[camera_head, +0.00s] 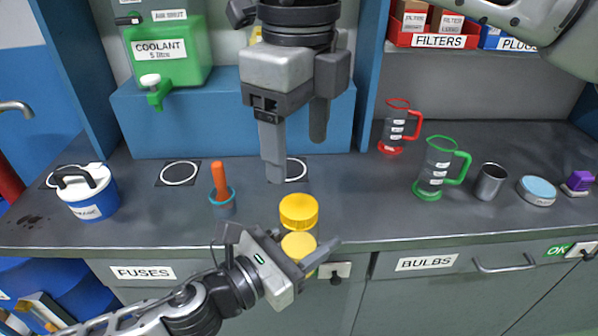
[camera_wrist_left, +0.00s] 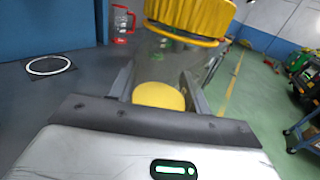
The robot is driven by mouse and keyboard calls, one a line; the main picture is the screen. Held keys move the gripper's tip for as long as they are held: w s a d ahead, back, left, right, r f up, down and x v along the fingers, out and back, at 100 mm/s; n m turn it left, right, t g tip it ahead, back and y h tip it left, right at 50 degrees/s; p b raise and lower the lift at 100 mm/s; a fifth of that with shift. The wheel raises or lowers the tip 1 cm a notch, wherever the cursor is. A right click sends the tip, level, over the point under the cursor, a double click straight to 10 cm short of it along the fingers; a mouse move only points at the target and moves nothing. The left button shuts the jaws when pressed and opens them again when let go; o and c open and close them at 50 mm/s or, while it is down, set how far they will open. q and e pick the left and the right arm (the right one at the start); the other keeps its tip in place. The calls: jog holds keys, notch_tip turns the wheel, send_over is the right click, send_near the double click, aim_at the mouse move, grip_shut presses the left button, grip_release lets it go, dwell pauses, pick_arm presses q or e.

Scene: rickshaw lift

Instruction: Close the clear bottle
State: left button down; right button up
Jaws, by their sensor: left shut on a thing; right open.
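The clear bottle (camera_wrist_left: 178,58) shows in the left wrist view as a see-through body with a yellow rim. A ridged yellow cap (camera_head: 299,211) is at its top; it also shows in the left wrist view (camera_wrist_left: 195,14). I cannot tell whether the cap is fully seated. A round yellow patch (camera_wrist_left: 158,95) shows low on the bottle, between my fingers. My left gripper (camera_head: 318,257) is shut on the bottle at the counter's front edge. My right gripper (camera_head: 296,160) points down, open and empty, above and behind the cap, apart from it.
A blue cup with an orange handle (camera_head: 222,200) and a blue-white tub (camera_head: 88,192) stand to the left. Red (camera_head: 397,127) and green (camera_head: 436,168) jugs and a metal cup (camera_head: 490,181) stand to the right. A green coolant can (camera_head: 170,50) sits on the blue shelf (camera_head: 175,120) behind.

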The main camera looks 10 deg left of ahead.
jog(key=shift+r, duration=1.6)
jog(key=shift+f, duration=0.1)
